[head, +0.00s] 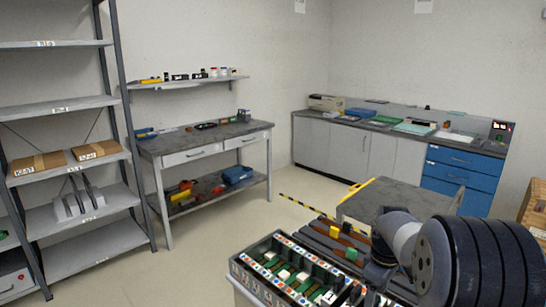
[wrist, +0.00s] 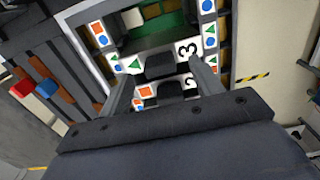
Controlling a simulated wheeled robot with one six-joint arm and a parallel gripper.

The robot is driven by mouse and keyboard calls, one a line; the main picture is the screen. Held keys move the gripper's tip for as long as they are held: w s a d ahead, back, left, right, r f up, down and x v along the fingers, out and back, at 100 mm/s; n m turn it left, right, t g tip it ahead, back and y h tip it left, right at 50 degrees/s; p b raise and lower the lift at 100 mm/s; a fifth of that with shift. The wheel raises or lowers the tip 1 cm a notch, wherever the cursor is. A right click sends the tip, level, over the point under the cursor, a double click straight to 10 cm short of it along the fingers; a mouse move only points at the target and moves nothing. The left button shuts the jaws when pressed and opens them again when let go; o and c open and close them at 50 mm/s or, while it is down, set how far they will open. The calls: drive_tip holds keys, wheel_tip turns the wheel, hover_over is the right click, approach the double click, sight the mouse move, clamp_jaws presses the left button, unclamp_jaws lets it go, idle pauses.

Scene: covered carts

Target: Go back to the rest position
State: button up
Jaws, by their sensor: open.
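My gripper (wrist: 160,66) shows in the wrist view with its two grey fingers apart. It is over a compartmented cart top, whose strips carry coloured shapes and the numbers 2 and 3. A dark block-like shape (wrist: 160,65) shows between the fingers; I cannot tell whether it touches them. In the head view my arm reaches in from the lower right over the cart (head: 240,268), and the gripper's tips are hard to make out there. The cart's compartments hold green and white pieces.
A workbench (head: 205,137), shelving (head: 68,106) and blue drawers (head: 462,172) line the walls. Open floor lies left of the cart.

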wheel_tip(320, 180, down, 3)
drive_tip(key=shift+f, duration=0.1)
wheel_tip(320, 180, up, 15)
drive_tip(key=p, duration=0.9)
drive_tip(key=shift+a, duration=0.1)
